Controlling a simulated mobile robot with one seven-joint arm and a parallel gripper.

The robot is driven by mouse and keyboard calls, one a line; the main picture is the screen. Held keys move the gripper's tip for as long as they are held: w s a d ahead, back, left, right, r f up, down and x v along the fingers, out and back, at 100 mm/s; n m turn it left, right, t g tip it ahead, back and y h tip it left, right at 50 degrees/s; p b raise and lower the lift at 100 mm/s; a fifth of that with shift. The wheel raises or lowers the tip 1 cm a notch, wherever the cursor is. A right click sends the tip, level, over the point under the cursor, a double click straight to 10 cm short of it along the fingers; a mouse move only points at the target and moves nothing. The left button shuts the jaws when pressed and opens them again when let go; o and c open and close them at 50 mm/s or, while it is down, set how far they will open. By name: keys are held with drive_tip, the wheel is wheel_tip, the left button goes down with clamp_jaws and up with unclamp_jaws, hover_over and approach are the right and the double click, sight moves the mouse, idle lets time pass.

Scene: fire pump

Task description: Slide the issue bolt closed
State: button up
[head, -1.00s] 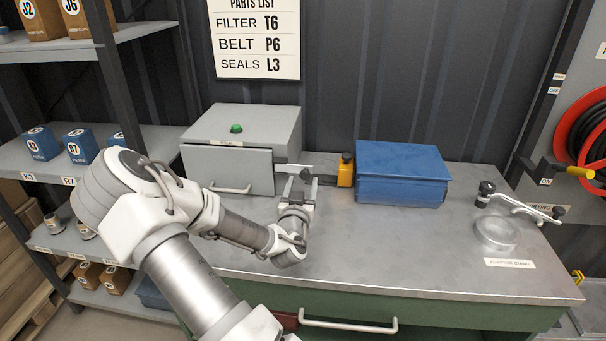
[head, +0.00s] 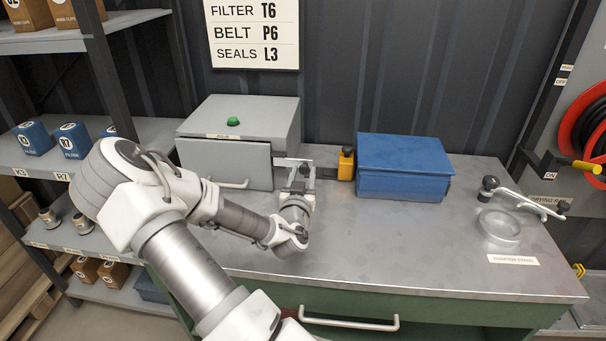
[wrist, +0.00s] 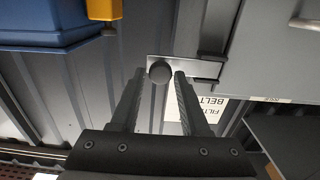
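The issue bolt (wrist: 205,68) is a flat pale bar with a round dark knob (wrist: 160,73), at the right side of the grey cabinet (head: 228,160). In the head view the bolt (head: 290,162) shows partly behind my gripper (head: 301,172). In the wrist view, which is upside down, my gripper (wrist: 159,78) is open, with one fingertip on each side of the knob and small gaps visible. A yellow block (head: 346,164) with a dark bar stands right of the bolt, apart from the knob.
A blue box (head: 403,168) stands right of the yellow block. The bench front is clear. Shelves (head: 60,160) stand at the left.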

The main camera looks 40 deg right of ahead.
clamp_jaws()
idle(1.1)
